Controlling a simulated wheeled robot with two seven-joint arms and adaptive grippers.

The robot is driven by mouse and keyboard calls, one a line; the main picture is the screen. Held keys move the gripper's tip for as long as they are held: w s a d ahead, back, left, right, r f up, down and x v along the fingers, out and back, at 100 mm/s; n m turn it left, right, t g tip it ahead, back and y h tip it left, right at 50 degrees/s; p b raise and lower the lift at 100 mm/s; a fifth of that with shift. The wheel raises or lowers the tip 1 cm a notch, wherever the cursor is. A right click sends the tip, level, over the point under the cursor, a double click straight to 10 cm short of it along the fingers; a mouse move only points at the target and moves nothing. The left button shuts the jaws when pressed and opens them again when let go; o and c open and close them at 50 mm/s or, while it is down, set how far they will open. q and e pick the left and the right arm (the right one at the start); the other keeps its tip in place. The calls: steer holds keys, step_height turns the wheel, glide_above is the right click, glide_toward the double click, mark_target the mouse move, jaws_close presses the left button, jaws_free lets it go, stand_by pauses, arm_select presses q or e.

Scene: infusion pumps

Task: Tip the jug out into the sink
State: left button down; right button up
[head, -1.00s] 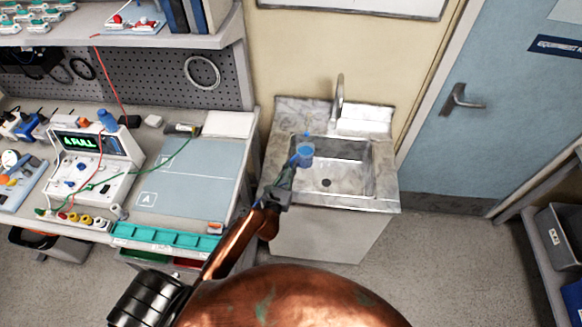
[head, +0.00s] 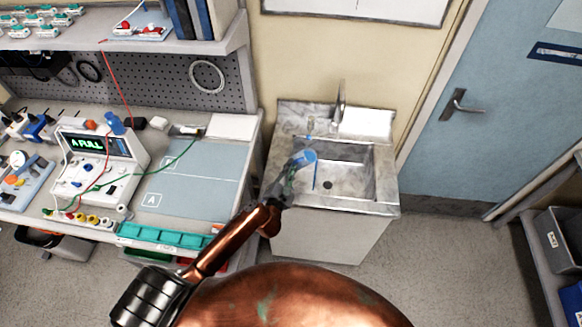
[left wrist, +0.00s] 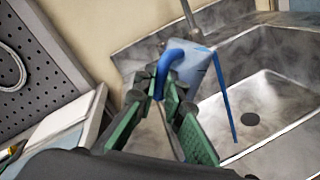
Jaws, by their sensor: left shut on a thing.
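The jug (head: 304,158) is small and pale blue with a darker blue rim and handle. It is tilted over the left part of the sink basin (head: 350,180), and a thin blue stream (head: 315,178) falls from it into the basin. My left gripper (head: 284,184) is shut on the jug's handle. In the left wrist view the green-padded fingers (left wrist: 165,112) close around the blue handle (left wrist: 172,56), with the jug (left wrist: 193,66) beyond and the stream (left wrist: 226,100) left of the drain. My right gripper is not in view.
The tap (head: 340,98) stands behind the basin. A workbench with a blue-grey mat (head: 190,178) and a pump showing "A FULL" (head: 95,160) is to the left. A blue door (head: 490,110) and a shelf with bins (head: 560,235) are to the right.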

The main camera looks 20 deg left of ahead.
arm_select(q)
steer(key=r+m+p, duration=0.1)
steer(key=m+p, duration=0.1)
steer(key=d+r+m+p, duration=0.1)
steer(key=m+p, duration=0.1)
steer(key=shift+w+d+y+p, duration=0.2)
steer(key=shift+y+p, duration=0.1)
steer(key=shift+p, duration=0.1)
steer(key=d+r+m+p, duration=0.1)
steer(key=m+p, duration=0.1)
steer(key=p, duration=0.1)
steer(key=d+r+m+p, duration=0.1)
steer(key=d+m+p, duration=0.1)
steer(key=p, duration=0.2)
steer(key=d+m+y+p, duration=0.1)
steer(key=m+p, duration=0.1)
steer(key=p, duration=0.2)
steer(key=shift+w+d+r+m+g, duration=0.25)
steer(key=shift+w+r+m+g, duration=0.1)
steer(key=shift+r+m+g, duration=0.05)
stand_by(0.4)
steer(key=shift+p, duration=0.3)
stand_by(0.3)
stand_by(1.0)
